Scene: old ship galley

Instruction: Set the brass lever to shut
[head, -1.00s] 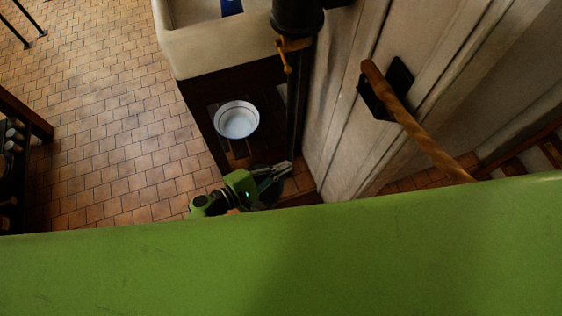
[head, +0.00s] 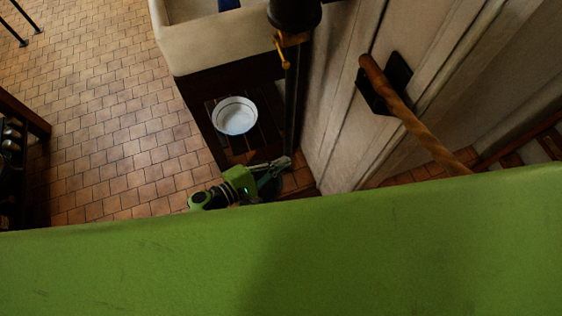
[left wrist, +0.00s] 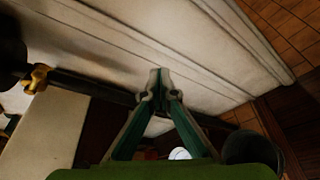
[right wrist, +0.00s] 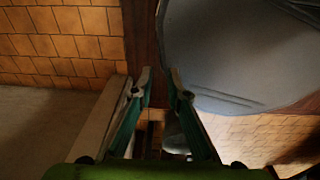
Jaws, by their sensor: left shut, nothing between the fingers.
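The brass lever (head: 282,58) hangs from a brass fitting on the black vertical pipe (head: 292,100), beside the pale sink in the head view. Its brass fitting (left wrist: 38,78) also shows at the left of the left wrist view. My left gripper (head: 286,163) is low by the foot of the pipe, below and apart from the lever. In the left wrist view its fingertips (left wrist: 160,80) meet with nothing between them. My right gripper (right wrist: 159,78) shows only in the right wrist view, fingers a little apart and empty. The lever is not seen there.
A white bowl (head: 235,115) sits on a dark slatted shelf under the pale sink (head: 215,45). A pale panelled wall (head: 345,100) with a wooden rail (head: 415,125) stands to the right. Tiled floor (head: 110,100) is open at left. My green body covers the bottom.

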